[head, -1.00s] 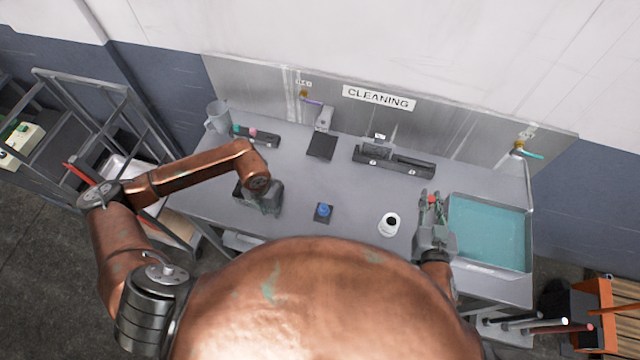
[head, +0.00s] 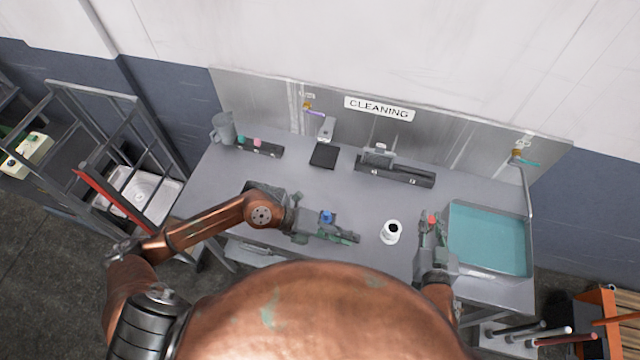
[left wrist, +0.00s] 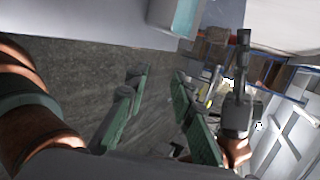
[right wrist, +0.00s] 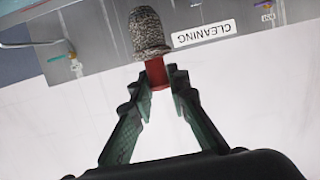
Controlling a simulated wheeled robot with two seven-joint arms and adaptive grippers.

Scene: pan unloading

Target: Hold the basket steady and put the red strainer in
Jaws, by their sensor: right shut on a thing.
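My right gripper (head: 432,220) is shut on a red piece, which looks like the red strainer (head: 432,217). In the right wrist view the strainer's red part (right wrist: 158,76) sits between the fingertips, with a speckled grey rounded end (right wrist: 147,32) beyond it. My left gripper (head: 350,238) is low over the table's front, pointing right toward a white cup with a dark opening (head: 391,232). In the left wrist view its fingers (left wrist: 157,82) are apart with nothing between them. I cannot make out a basket.
A blue knob (head: 327,216) stands just behind my left gripper. A black holder (head: 395,170), a dark pad (head: 323,155) and a grey jug (head: 223,127) stand along the back. The grey table's (head: 350,190) middle is clear.

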